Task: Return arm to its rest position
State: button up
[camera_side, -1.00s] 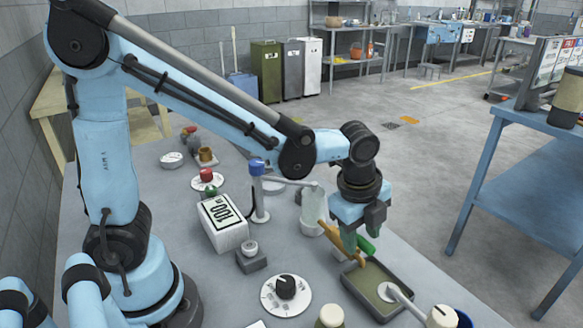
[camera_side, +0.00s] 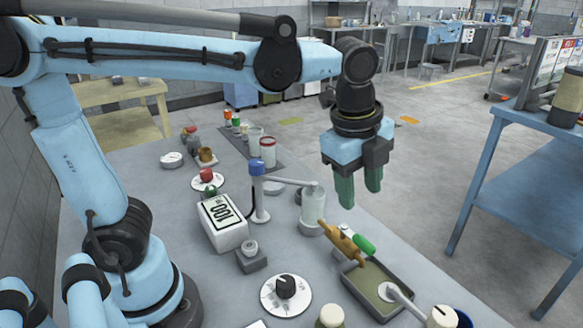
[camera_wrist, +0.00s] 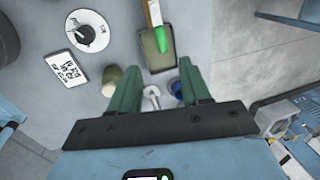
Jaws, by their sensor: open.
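My gripper (camera_side: 357,188) hangs in the air above the far right part of the grey table, its fingers pointing down. Its two green fingers stand apart with nothing between them. In the wrist view the gripper (camera_wrist: 160,85) also shows empty. A wooden-handled tool with a green part (camera_side: 345,240) leans at the far end of the shallow tray (camera_side: 405,288), below and apart from my fingers. The same tool (camera_wrist: 154,18) shows at the top of the wrist view, over the tray (camera_wrist: 152,58).
A clear bottle (camera_side: 313,215), a blue-capped post with a side arm (camera_side: 260,195), a white box marked 100 (camera_side: 222,222) and a dial (camera_side: 286,293) stand on the table. Several jars line its far end. A blue side table (camera_side: 530,170) stands right. The air around my gripper is clear.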

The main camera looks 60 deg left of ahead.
dwell(0.3)
jog(key=s+a+f+n+t, duration=0.2)
jog(key=a+n, duration=0.3)
jog(key=n, duration=0.4)
jog(key=s+a+f+n+t, duration=0.3)
jog(key=a+n, duration=0.2)
jog(key=n, duration=0.4)
jog(key=shift+f, duration=0.35)
jog(key=shift+c, duration=0.3)
jog(key=shift+d, duration=0.1)
jog(key=shift+c, duration=1.2)
jog(key=shift+d+r, duration=0.2)
jog(key=shift+d, duration=0.05)
jog(key=shift+c, duration=1.2)
jog(key=shift+g, duration=0.3)
jog(key=d+r, duration=0.1)
jog(key=d, duration=0.1)
jog(key=s+d+r, duration=0.1)
jog(key=d+r, duration=0.1)
jog(key=d, duration=0.1)
jog(key=d+r, duration=0.2)
jog(key=d, duration=0.1)
jog(key=shift+s+d+r, duration=0.15)
jog(key=shift+s+r, duration=0.1)
jog(key=shift+s, duration=0.15)
grip_shut()
jog(key=shift+s+d+r, duration=0.2)
jog(key=shift+d+r, duration=0.15)
jog(key=shift+r, duration=0.05)
